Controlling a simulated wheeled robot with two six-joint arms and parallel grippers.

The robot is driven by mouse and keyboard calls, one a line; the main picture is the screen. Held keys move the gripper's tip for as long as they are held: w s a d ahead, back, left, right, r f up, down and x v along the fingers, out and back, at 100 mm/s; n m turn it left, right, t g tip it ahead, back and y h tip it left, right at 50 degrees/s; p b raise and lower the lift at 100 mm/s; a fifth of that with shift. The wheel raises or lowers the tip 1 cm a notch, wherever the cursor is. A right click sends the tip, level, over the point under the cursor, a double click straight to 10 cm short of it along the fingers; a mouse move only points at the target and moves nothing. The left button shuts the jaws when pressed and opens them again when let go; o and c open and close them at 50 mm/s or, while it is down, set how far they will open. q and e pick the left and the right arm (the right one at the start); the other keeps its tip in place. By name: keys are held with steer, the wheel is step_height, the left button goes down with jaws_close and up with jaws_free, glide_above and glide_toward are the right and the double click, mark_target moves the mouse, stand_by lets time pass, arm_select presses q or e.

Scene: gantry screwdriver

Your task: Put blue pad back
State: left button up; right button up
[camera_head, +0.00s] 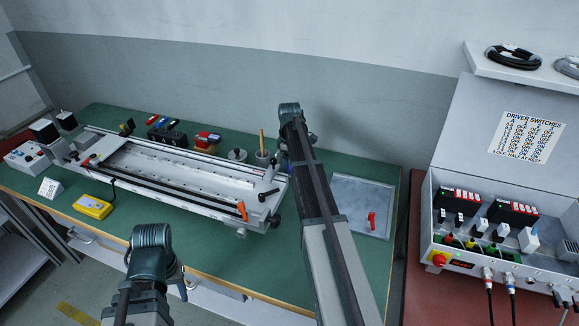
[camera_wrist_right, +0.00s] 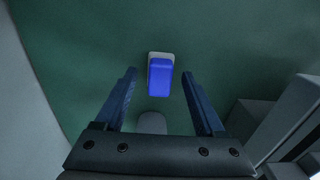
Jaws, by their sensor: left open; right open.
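The blue pad (camera_wrist_right: 159,77) is a small blue block with a pale grey part at its far end, seen on the green bench top in the right wrist view. I cannot tell which spot in the head view is this pad.
A long metal gantry rig (camera_head: 180,175) fills the bench's left and middle. A yellow box (camera_head: 93,206) lies in front of it. A grey plate (camera_head: 362,198) lies right. A switch case (camera_head: 497,215) stands further right.

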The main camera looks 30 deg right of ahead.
arm_select(q)
step_height(320, 180, up, 11)
steer(key=p, duration=1)
steer(key=shift+r+p, duration=0.15)
steer(key=shift+p, duration=0.15)
arm_select(e)
step_height(320, 180, up, 11)
steer(key=shift+r, duration=0.15)
